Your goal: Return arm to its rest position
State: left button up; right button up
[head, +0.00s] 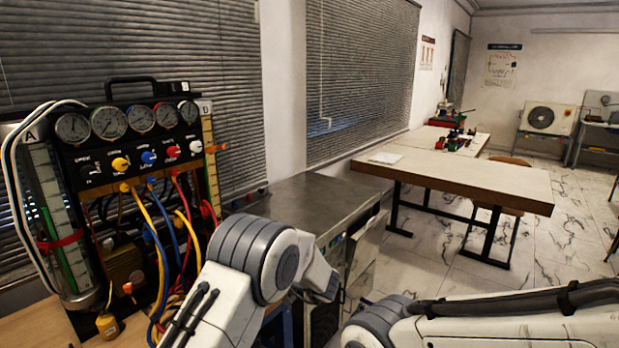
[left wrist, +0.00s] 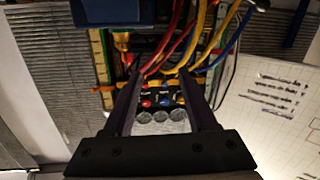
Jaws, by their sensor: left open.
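My left arm (head: 250,262) rises from the bottom middle of the head view, bent at a grey-ringed joint in front of the gauge rig's right side. Its gripper cannot be made out there. In the left wrist view my left gripper (left wrist: 160,74) is open, with two dark fingers apart and nothing seen held between them. Beyond the fingers, the gauge rig (left wrist: 108,72) appears upside down, with coloured knobs, gauges and hoses. My right arm (head: 500,318) lies across the bottom right of the head view; its gripper is out of sight.
The gauge rig (head: 128,148) stands on a wooden surface at left, with several gauges, knobs and hanging hoses (head: 160,240). A metal-topped cabinet (head: 310,205) is beside it. A wooden table (head: 460,180) stands farther right. A written sheet (left wrist: 268,100) shows in the left wrist view.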

pick_arm(q)
jog(key=w+r+m+t+h, duration=0.2)
jog(key=w+m+t+h, duration=0.1)
jog(key=w+t+h, duration=0.15)
jog(key=s+f+m+g+h, duration=0.3)
jog(key=s+g, duration=0.1)
jog(key=s, duration=0.7)
jog(key=s+a+f+m+g+h, duration=0.1)
jog(key=s+f+m+g+h, duration=0.25)
jog(key=s, duration=0.75)
jog(key=s+f+m+g+h, duration=0.2)
jog(key=s+m+g+h, duration=0.15)
jog(key=s, duration=0.75)
jog(key=s+d+r+m+g, duration=0.1)
jog(key=s+d+r+m, duration=0.1)
jog(key=s+d, duration=0.4)
jog(key=s+d+r+m+g+h, duration=0.1)
jog(key=s+d+r+m, duration=0.2)
jog(key=s+d+m, duration=0.2)
jog(key=shift+s+d+r+m, duration=0.3)
jog(key=shift+s+d, duration=0.55)
jog(key=shift+d, duration=0.2)
